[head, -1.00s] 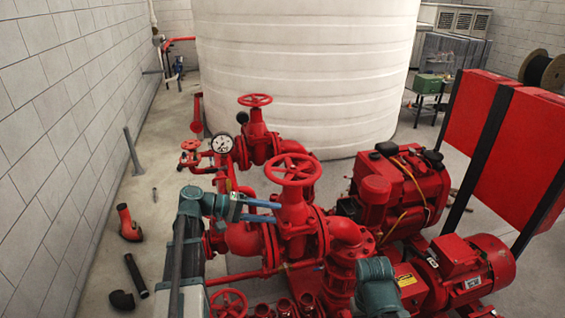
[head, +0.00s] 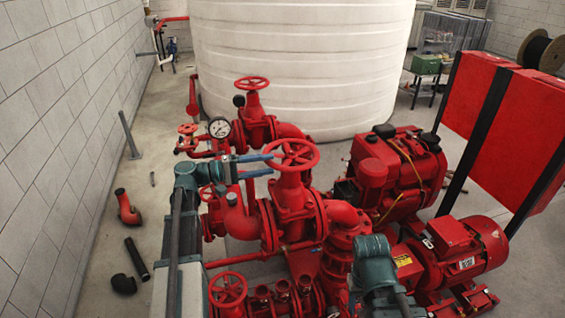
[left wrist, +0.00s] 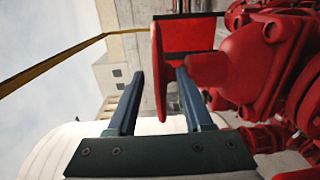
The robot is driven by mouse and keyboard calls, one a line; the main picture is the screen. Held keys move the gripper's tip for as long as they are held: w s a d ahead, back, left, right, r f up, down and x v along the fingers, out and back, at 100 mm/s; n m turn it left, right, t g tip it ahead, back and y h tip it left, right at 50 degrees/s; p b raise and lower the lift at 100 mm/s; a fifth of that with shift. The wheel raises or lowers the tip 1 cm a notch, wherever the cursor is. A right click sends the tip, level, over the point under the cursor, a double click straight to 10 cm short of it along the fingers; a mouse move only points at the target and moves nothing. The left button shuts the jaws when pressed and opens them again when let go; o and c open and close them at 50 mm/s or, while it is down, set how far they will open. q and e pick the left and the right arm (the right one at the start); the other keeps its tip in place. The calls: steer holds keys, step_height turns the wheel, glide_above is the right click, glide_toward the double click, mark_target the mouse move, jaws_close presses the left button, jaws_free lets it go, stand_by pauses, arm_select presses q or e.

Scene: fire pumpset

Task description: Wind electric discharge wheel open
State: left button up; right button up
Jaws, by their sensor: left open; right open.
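A red handwheel (head: 291,154) sits on top of an upright red valve (head: 290,205) in the middle of the head view. My left gripper (head: 266,164) is at the left edge of this wheel, its blue fingers open and pointing right. In the left wrist view the wheel (left wrist: 158,80) appears nearly edge-on, its rim between the two open fingers (left wrist: 158,78). The stem side lies beyond the right finger. Contact cannot be made out. My right arm shows at the lower right in the head view, but its gripper fingers do not show.
A second red wheel (head: 252,83) stands behind, and another (head: 228,289) is low in front. A pressure gauge (head: 219,127) is left of the pipes. A red engine (head: 400,175) and motor (head: 468,245) crowd the right. Loose pipe pieces (head: 127,207) lie on the left floor.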

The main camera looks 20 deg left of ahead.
mark_target(291, 155)
arm_select(q)
steer(key=shift+x, duration=2.8)
jaws_close()
